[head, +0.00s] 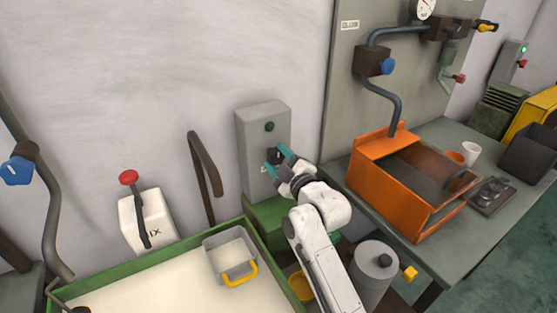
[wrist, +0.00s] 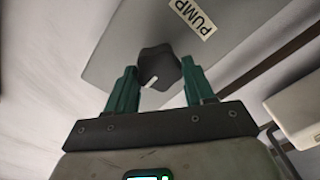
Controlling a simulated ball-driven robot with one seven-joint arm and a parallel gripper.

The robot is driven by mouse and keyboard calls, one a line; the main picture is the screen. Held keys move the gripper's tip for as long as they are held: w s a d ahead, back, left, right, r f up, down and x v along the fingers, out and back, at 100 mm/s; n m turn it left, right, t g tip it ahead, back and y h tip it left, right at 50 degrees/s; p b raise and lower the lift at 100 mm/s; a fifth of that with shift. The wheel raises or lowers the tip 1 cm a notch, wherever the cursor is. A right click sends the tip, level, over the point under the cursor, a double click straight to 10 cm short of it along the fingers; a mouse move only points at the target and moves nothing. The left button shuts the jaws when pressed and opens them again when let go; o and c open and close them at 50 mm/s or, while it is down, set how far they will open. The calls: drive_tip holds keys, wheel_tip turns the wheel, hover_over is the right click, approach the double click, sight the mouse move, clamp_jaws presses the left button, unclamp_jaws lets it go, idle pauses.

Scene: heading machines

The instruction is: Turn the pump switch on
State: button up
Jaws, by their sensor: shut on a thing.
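The pump switch is a dark faceted knob (wrist: 160,68) on a grey box (wrist: 118,38) with a label reading PUMP (wrist: 193,15). A pale mark shows on the knob's edge. In the wrist view my gripper (wrist: 159,80) has its green fingers on both sides of the knob, shut on it. In the head view the same grey box (head: 262,124) is on the wall, with a dark green round lamp (head: 269,127) above the knob. My gripper (head: 277,156) is at the box's front there, and the knob is partly hidden by the fingers.
A green-rimmed tank (head: 150,262) holds a small grey tray (head: 229,250) below. A white box with a red knob and lever (head: 146,218) stands left. An orange bin (head: 385,180) sits on the bench to the right. A grey canister (head: 372,275) stands near my arm.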

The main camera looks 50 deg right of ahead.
drive_tip(key=shift+c, duration=0.8)
drive_tip(key=shift+m, duration=0.3)
drive_tip(key=m, duration=0.8)
drive_tip(key=shift+d+r+p, duration=0.1)
drive_tip(key=shift+p, duration=0.3)
drive_tip(key=m+p, duration=0.1)
drive_tip(key=m, duration=0.3)
drive_tip(key=shift+d, duration=0.1)
drive_tip(key=m+p, duration=0.1)
drive_tip(key=m, duration=0.4)
drive_tip(key=shift+s+d+p, duration=0.1)
drive_tip(key=shift+d+p, duration=0.05)
drive_tip(key=shift+p, duration=0.15)
drive_tip(key=shift+m, duration=0.3)
